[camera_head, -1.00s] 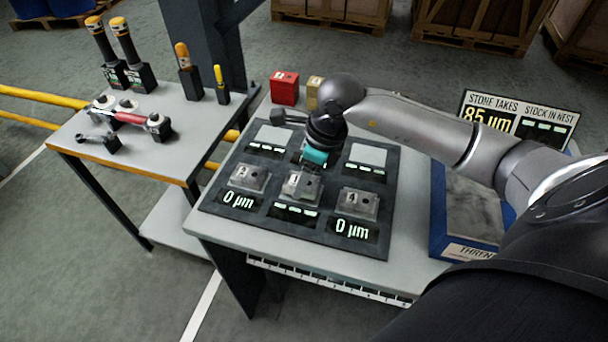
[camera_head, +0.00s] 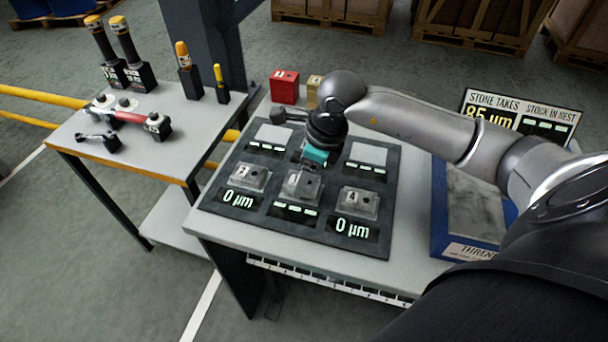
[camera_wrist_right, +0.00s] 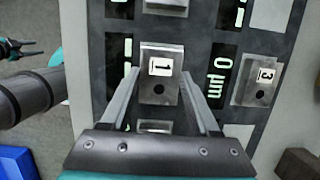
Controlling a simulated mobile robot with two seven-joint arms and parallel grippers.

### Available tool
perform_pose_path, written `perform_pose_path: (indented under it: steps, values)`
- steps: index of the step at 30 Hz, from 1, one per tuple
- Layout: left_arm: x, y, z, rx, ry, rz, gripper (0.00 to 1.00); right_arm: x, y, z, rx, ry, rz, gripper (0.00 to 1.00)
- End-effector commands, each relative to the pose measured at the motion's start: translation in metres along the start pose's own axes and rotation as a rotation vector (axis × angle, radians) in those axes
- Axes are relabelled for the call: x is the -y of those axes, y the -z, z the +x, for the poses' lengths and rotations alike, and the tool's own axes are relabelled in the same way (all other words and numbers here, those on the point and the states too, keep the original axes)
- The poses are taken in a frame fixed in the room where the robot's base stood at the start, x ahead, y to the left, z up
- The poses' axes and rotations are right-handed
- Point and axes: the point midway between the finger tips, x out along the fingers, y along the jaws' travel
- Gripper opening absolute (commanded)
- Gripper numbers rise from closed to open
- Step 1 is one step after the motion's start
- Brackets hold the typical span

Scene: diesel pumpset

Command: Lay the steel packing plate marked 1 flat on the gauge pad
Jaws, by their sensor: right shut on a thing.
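The steel packing plate marked 1 (camera_head: 299,186) is at the front-middle spot of the dark gauge board (camera_head: 317,237). It also shows in the right wrist view (camera_wrist_right: 161,54), between the two fingers. My right gripper (camera_wrist_right: 162,82) is shut on it from above. The plate looks roughly flat; I cannot tell whether it touches the pad below. The display in front of it shows dashes. In the head view my right gripper (camera_head: 308,169) hides the back-middle pad.
A plate marked 4 (camera_head: 359,203) and another plate (camera_head: 249,176) flank it, both reading 0 µm. A plate marked 3 (camera_wrist_right: 262,75) lies behind. Bare pale pads (camera_head: 369,154) are at the back corners. A blue-framed stone (camera_head: 472,215) stands right; a red block (camera_head: 285,87) stands behind.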

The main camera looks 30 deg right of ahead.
Motion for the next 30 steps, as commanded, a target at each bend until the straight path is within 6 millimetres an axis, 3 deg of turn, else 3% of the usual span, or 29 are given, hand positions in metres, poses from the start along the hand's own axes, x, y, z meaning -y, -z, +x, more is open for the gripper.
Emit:
perform_pose_path:
  steps: [25,26,30]
  values:
    - [0.0,-0.001,0.014,0.0,0.0,0.0,0.5,0.001,0.003,0.013,0.004,0.003,0.0,0.0]
    - [0.0,-0.001,0.014,0.0,0.0,0.0,0.5,0.001,0.003,0.013,0.004,0.003,0.0,0.63]
    - [0.0,-0.001,0.013,0.0,0.0,0.001,0.5,0.001,0.003,0.013,0.003,0.002,0.0,0.79]
